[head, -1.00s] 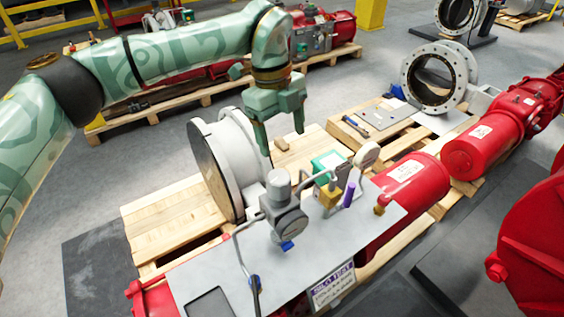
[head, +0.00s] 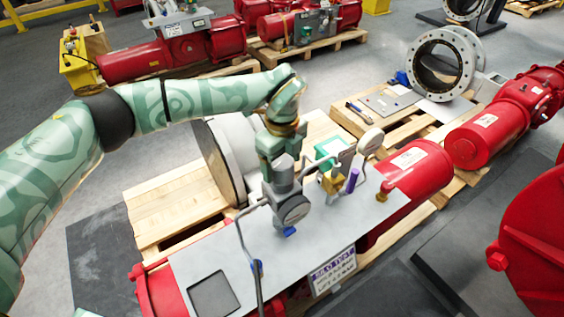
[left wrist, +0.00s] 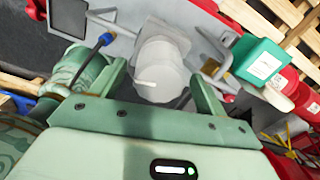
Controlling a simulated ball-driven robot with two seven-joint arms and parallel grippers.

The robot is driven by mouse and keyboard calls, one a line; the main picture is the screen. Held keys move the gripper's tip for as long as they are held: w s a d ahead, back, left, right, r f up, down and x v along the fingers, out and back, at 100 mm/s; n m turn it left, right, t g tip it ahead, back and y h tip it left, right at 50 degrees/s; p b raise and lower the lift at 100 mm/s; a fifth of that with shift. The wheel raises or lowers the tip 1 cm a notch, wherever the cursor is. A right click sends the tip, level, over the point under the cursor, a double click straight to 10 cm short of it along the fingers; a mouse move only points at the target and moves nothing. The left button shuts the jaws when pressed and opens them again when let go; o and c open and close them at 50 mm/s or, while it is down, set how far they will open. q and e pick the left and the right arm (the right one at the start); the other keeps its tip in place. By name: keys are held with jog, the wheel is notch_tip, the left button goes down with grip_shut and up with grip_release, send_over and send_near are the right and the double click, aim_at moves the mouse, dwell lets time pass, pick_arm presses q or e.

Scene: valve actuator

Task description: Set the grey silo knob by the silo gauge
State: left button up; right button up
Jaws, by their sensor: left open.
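The grey knob (head: 284,172) is the upright cylinder on top of the regulator, on the grey panel. A round dial (head: 295,211) sits on the regulator's front below it; its reading is too small to tell. A second, pale round gauge (head: 370,141) stands to the right; I cannot tell which is the silo gauge. My left gripper (head: 279,158) is above and around the knob's top, partly hidden in the head view. In the left wrist view, the knob (left wrist: 160,80) lies between the open fingers (left wrist: 160,86), apart from both.
A thin pipe (head: 240,250) bends up left of the regulator. A yellow fitting (head: 331,183), a purple part (head: 352,181) and a green box (head: 328,147) stand close on the right. A purple-lettered sign (head: 332,273) is in front. A large grey flange (head: 222,160) stands behind left.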

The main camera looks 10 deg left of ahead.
pick_arm(q)
jog(key=shift+f, duration=0.25)
jog(key=shift+c, duration=0.3)
jog(key=c, duration=0.9)
